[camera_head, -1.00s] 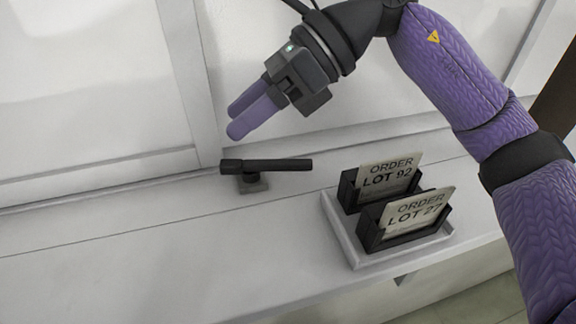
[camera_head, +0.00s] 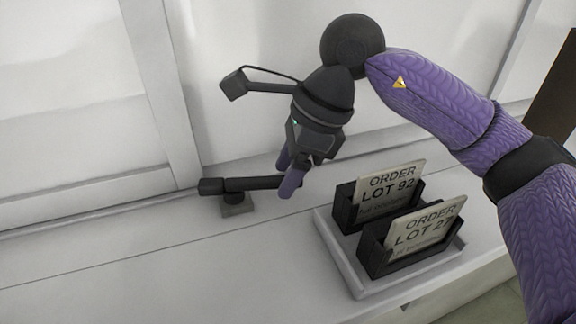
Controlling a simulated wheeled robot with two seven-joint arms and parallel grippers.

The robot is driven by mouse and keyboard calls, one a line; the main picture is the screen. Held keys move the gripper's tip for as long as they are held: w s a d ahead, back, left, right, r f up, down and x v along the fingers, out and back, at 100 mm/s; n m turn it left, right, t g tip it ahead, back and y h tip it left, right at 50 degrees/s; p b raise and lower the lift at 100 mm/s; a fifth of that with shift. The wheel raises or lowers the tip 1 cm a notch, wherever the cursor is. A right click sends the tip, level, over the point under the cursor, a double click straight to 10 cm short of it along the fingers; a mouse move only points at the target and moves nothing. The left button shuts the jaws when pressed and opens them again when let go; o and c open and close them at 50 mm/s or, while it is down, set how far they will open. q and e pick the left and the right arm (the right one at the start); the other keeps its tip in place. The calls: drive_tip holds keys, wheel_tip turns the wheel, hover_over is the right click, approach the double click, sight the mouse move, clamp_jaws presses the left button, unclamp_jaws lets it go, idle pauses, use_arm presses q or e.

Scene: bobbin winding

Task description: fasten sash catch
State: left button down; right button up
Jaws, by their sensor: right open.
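The sash catch (camera_head: 240,186) is a black lever on a small grey base (camera_head: 237,206) at the foot of the white window frame. Its lever lies roughly level, with a thicker block at its left end. My right gripper (camera_head: 288,184) points down at the lever's right end, its purple fingers overlapping that end in the picture. The fingers are open, one seen behind and one in front of the lever's end. Whether they touch it I cannot tell. My left gripper is not in view.
A white tray (camera_head: 340,266) on the sill holds two black card holders with cards marked LOT 92 (camera_head: 390,189) and LOT 27 (camera_head: 425,230), just right of the catch. The sill (camera_head: 120,270) left of the catch is clear.

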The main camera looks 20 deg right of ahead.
clamp_jaws()
idle(1.3)
